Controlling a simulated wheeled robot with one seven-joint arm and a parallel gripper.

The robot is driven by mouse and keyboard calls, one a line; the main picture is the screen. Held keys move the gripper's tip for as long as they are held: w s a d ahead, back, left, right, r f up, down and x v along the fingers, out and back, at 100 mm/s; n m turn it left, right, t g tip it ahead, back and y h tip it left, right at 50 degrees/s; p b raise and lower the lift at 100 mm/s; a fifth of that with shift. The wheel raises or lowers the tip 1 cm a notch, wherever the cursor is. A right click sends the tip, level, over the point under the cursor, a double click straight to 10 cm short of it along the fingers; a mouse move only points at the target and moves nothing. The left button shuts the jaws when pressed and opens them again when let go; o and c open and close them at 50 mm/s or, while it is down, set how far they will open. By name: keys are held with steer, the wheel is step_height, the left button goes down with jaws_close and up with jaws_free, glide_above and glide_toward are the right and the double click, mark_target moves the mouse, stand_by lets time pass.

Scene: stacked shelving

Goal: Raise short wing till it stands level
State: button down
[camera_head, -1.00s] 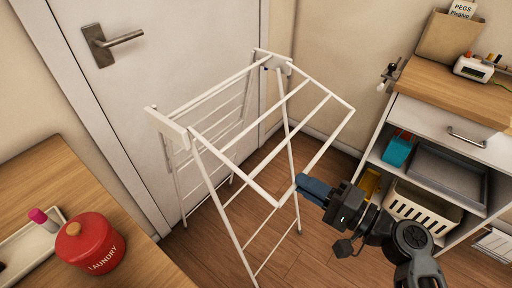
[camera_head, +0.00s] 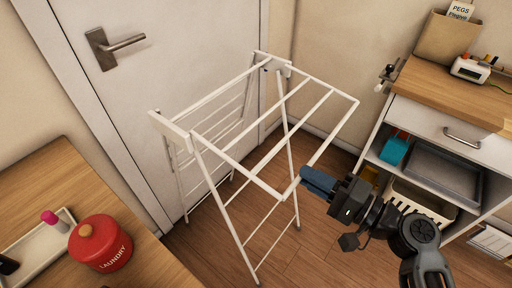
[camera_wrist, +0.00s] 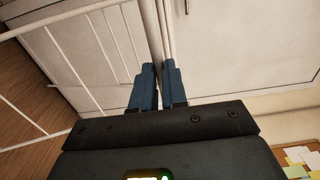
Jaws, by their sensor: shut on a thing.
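A white drying rack (camera_head: 180,133) stands on the floor in front of the door. Its short wing (camera_head: 242,175) reaches out to the right from the top of the frame, with its outer bar (camera_head: 329,139) toward me. The wing is raised well off the legs and looks near level; I cannot tell whether it is exactly level. My gripper (camera_head: 303,184) is shut on the outer bar near its front corner. In the wrist view, the blue fingers (camera_wrist: 160,82) close around the white bar (camera_wrist: 161,35). The fingers hide the gripped part of the bar.
A shelf unit with a drawer (camera_head: 440,125), grey tray (camera_head: 444,183) and cream basket (camera_head: 425,205) stands right of the wing. A wooden counter (camera_head: 150,268) with a red laundry tin (camera_head: 100,246) is at lower left. The door (camera_head: 180,60) is behind the rack.

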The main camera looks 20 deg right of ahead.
step_height(320, 180, up, 2)
steer(key=shift+s+p, duration=0.1)
steer(key=shift+p, duration=0.7)
steer(key=c, duration=1.2)
jaws_free()
steer(key=shift+o, duration=0.2)
steer(key=shift+d, duration=0.1)
steer(key=v, duration=0.7)
steer(key=shift+b, duration=0.4)
